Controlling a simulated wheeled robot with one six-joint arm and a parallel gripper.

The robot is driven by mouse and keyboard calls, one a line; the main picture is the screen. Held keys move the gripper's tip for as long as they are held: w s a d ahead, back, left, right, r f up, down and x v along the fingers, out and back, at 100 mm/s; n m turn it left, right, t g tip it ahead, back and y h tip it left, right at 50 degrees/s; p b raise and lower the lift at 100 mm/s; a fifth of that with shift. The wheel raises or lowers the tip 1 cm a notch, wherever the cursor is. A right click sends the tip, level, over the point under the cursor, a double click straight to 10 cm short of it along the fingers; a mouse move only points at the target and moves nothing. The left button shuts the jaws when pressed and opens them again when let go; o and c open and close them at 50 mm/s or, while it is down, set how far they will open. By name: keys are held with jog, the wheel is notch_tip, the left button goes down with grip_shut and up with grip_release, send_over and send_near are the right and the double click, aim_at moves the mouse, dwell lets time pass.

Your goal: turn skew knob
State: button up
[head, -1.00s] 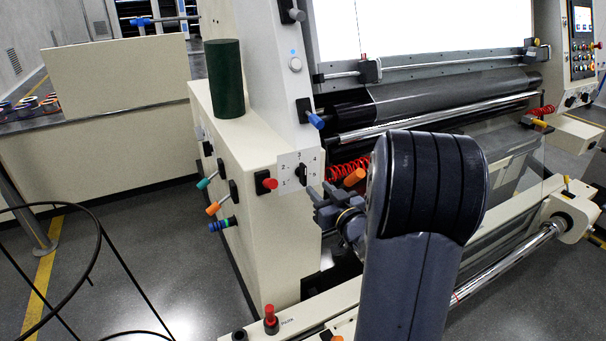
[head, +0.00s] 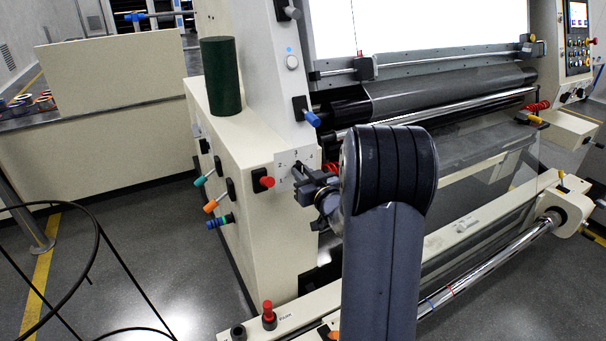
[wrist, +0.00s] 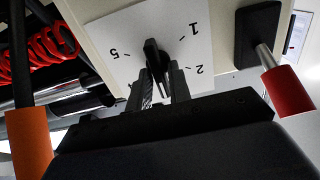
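The skew knob (wrist: 153,52) is a small black pointer knob on a white dial plate (wrist: 118,37) with printed numbers. In the wrist view it stands at the upper middle, its lower end between my gripper's two fingers (wrist: 161,78). The fingers are apart, one on each side of the knob; I cannot tell whether they touch it. In the head view my gripper (head: 306,181) is in front of the dial plate (head: 283,168) on the cream cabinet's face. It hides the knob and the plate's right part there.
A red-tipped lever (wrist: 285,88) is close to the right of the dial in the wrist view, and it shows left of the dial in the head view (head: 265,182). An orange handle (wrist: 28,140) and red coiled cable (wrist: 30,55) are at the left. A blue-tipped lever (head: 311,118) sits above.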

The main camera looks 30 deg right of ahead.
grip_shut()
jog(key=shift+f+b, duration=0.1)
jog(key=shift+b, duration=0.35)
jog(key=n+b, duration=0.7)
jog(key=n, duration=0.1)
jog(key=n+b, duration=0.7)
jog(key=n, duration=0.1)
jog(key=f+n+b, duration=0.1)
jog(key=n+b, duration=0.6)
jog(key=shift+a+n+b, duration=0.3)
jog(key=shift+n+b, duration=0.1)
jog(key=shift+r, duration=0.1)
jog(key=shift+o, duration=1.6)
grip_release()
